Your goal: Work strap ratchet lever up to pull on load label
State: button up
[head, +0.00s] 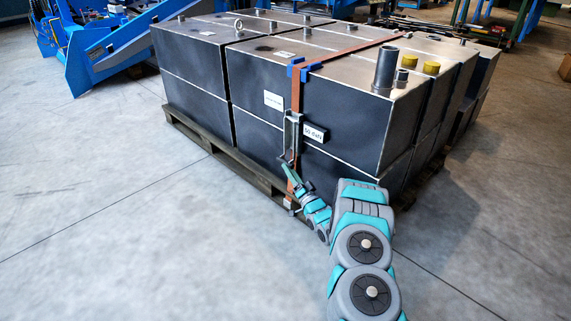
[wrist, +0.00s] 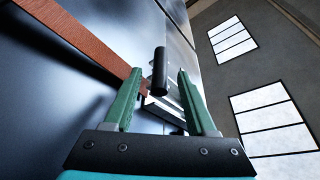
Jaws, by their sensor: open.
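An orange strap (head: 295,96) runs over the dark metal boxes and down their front face. The metal strap ratchet (head: 291,130) sits on it partway down. A small load label (head: 314,133) with a dark surround, seeming to read "50 daN", is just right of the ratchet. My gripper (head: 289,170) is below the ratchet, close to the strap. In the wrist view my gripper (wrist: 159,75) is open, with green fingers apart. The black lever grip (wrist: 160,67) shows between the fingertips; I cannot tell whether they touch it. The strap (wrist: 80,40) crosses at upper left there.
The boxes stand on a wooden pallet (head: 218,150). A blue corner protector (head: 298,70) sits under the strap at the top edge, and a white paper label (head: 273,100) is left of the strap. Blue machinery (head: 110,50) is behind. The floor in front is clear.

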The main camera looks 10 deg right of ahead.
jog(key=shift+x, duration=2.2)
jog(key=shift+r, duration=0.1)
grip_shut()
